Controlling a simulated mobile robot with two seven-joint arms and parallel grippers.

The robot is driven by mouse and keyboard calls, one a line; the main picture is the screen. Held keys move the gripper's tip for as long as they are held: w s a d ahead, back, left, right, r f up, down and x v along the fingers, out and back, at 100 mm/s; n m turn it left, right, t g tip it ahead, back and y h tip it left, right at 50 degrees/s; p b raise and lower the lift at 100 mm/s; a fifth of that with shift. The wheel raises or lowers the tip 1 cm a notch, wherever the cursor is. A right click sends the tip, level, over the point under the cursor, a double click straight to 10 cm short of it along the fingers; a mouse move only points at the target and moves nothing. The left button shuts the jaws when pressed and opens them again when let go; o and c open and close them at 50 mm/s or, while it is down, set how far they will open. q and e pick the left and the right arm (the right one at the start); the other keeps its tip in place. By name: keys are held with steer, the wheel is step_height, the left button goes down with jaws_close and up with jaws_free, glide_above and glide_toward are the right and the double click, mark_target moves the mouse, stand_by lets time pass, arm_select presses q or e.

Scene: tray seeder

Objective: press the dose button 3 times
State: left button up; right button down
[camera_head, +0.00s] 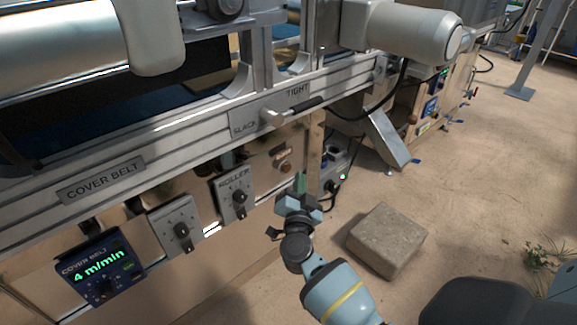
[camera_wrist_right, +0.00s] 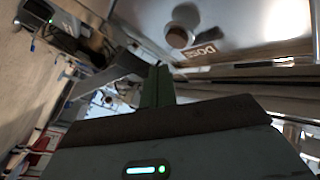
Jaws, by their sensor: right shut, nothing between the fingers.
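The dose button (camera_wrist_right: 180,38) is a round brownish knob on a shiny metal panel, beside a DOSE label (camera_wrist_right: 201,52) that reads upside down in the right wrist view. In the head view the button (camera_head: 286,167) sits on the panel right of the ROLLER box. My right gripper (camera_head: 300,183) is shut and empty, with its green fingertips just below and right of the button in that view. In the right wrist view the fingers (camera_wrist_right: 158,84) point towards the panel, and a gap shows between the tips and the button. My left gripper is not in view.
A ROLLER knob box (camera_head: 235,194), another knob box (camera_head: 177,226) and a COVER BELT display (camera_head: 101,268) reading 4 m/min line the machine's front. A lever (camera_head: 272,116) juts out above the panel. A stone block (camera_head: 386,240) lies on the floor at right.

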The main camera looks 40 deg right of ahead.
steer(key=s+p, duration=0.1)
steer(key=s, duration=0.2)
steer(key=shift+s+d, duration=0.1)
steer(key=shift+d, duration=0.05)
stand_by(2.5)
steer(key=s+m, duration=0.1)
steer(key=m, duration=0.5)
steer(key=s+m, duration=0.1)
steer(key=m, duration=0.5)
steer(key=s+m, duration=0.1)
steer(key=m, duration=0.6)
steer(key=shift+s+d+r+g+p, duration=0.1)
steer(key=shift+s+r+g+p, duration=0.1)
steer(key=shift+s+g+p, duration=0.15)
steer(key=w+b, duration=0.3)
steer(key=w, duration=0.5)
steer(key=shift+w+a+b, duration=0.3)
steer(key=shift+w+a, duration=0.05)
steer(key=shift+w, duration=0.05)
